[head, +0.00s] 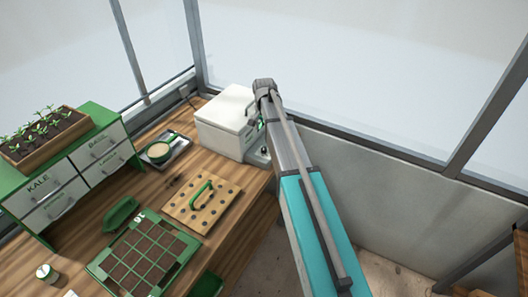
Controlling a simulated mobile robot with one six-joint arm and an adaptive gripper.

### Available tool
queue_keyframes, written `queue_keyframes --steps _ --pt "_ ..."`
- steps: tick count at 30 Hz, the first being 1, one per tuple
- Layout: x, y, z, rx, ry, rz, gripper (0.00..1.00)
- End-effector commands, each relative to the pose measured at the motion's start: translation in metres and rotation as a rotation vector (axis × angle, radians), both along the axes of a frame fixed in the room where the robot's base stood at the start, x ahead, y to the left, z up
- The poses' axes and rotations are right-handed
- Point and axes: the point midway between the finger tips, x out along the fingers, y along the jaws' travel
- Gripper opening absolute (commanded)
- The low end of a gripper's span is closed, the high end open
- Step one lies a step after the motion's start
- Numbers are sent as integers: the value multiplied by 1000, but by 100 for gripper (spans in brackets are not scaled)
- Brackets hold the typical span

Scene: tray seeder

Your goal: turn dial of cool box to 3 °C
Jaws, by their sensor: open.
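The cool box (222,118) is a white box with a lid, standing at the far right end of the wooden bench. A small grey fitting (264,153) shows low at its right side; it may hold the dial, but it is too small to read any marking. My arm reaches in from the lower right and bends down beside the box's right side. My gripper (254,118) is there, open, close to that side and largely hidden by my arm. I cannot tell whether it touches the box or the dial.
Labelled drawers (62,200) carry a seedling box (45,150). Wall and windows stand behind.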

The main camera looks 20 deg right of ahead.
Motion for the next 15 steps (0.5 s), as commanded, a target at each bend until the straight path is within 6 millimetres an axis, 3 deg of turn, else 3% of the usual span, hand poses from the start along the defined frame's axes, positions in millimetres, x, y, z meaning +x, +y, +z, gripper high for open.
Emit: queue_keyframes --steps 15 --pt "0 0 -44 0 0 0 72"
